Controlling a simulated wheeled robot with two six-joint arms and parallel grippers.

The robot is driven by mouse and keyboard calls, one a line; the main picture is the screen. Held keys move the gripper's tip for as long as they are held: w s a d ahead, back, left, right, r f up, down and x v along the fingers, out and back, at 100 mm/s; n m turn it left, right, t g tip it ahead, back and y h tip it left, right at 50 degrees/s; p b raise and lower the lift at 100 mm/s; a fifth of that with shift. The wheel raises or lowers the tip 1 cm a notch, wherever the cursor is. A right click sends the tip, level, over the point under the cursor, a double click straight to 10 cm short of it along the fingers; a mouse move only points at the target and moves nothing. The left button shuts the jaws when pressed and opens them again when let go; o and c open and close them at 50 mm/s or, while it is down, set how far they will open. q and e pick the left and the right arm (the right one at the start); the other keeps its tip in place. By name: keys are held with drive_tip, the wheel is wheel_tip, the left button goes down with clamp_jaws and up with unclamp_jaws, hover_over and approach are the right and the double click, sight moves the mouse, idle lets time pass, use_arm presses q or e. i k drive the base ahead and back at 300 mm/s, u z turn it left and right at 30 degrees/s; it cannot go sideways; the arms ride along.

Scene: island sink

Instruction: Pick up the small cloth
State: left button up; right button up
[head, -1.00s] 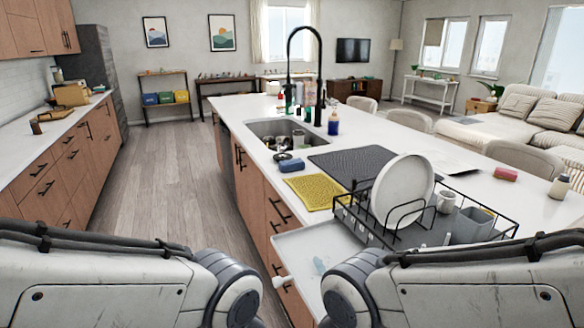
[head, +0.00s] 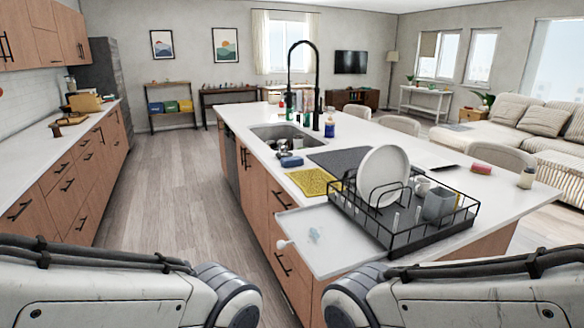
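A small yellow cloth (head: 312,181) with a dark pattern lies flat on the white island counter, in front of the sink and left of the dish rack. In the head view only my two arm links show at the bottom left and bottom right. Both grippers are out of the picture, so what they hold cannot be seen. No part of either arm that shows touches the cloth.
A black dish rack (head: 400,232) with a white plate (head: 383,176) stands right of the cloth. A dark drying mat (head: 340,159), a blue sponge (head: 291,161) and the sink (head: 275,132) lie behind it. A pale tray (head: 318,253) juts out in front. The aisle floor (head: 190,190) is clear.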

sight(293, 162)
drive_tip(key=u, duration=0.55)
drive_tip(key=i, duration=1.2)
drive_tip(key=u, duration=0.4)
drive_tip(key=i, duration=1.7)
drive_tip(key=z, duration=0.5)
